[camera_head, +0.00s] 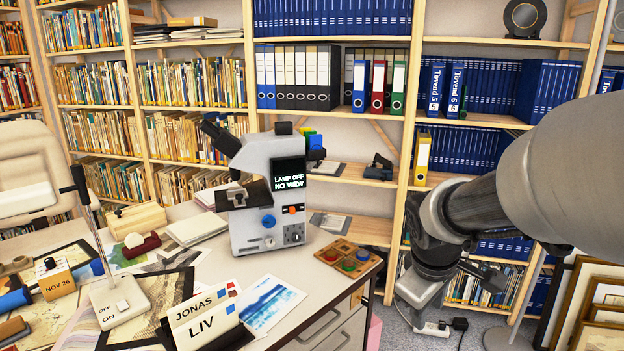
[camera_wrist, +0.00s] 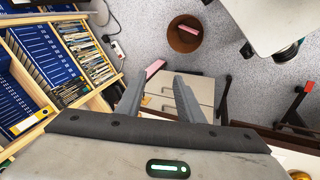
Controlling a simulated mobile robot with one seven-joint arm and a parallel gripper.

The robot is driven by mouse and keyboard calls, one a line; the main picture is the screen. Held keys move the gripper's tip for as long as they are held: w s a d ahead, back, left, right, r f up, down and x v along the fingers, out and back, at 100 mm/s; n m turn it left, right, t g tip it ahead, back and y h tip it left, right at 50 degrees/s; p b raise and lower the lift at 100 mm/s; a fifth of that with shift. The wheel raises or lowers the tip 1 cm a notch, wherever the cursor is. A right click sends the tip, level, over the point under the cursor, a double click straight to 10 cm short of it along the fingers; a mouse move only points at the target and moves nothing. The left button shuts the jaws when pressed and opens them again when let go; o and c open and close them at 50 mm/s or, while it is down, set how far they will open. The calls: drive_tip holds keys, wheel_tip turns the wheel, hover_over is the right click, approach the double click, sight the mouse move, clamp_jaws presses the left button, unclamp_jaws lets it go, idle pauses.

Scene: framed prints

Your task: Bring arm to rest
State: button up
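My arm reaches in from the right side of the head view, to the right of the desk (camera_head: 225,262). The end of my arm hangs low there, in front of the bookshelf (camera_head: 588,45). In the wrist view, my gripper (camera_wrist: 160,77) has its two fingers apart with nothing held between them. The cream drawer front of the desk (camera_wrist: 195,90) and grey floor show beyond the fingers. In the head view the fingertips are too small to tell apart.
A grey microscope (camera_head: 262,215) with a lit screen stands on the desk, beside a wooden tray with coloured buttons (camera_head: 340,257) near the right edge. Framed pictures (camera_head: 598,300) lean at the lower right. A round brown bin (camera_wrist: 185,34) stands on the floor.

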drive_tip(key=s+a+r+m+t+y, duration=0.1)
drive_tip(key=s+a+r+m, duration=0.25)
drive_tip(key=s, duration=0.35)
drive_tip(key=s+a+r+m+t+y, duration=0.1)
drive_tip(key=s+a+r+m, duration=0.25)
drive_tip(key=s, duration=0.45)
wheel_tip(320, 180, up, 23)
drive_tip(key=p, duration=2.2)
drive_tip(key=shift+w+p, duration=0.15)
drive_tip(key=shift+p, duration=0.25)
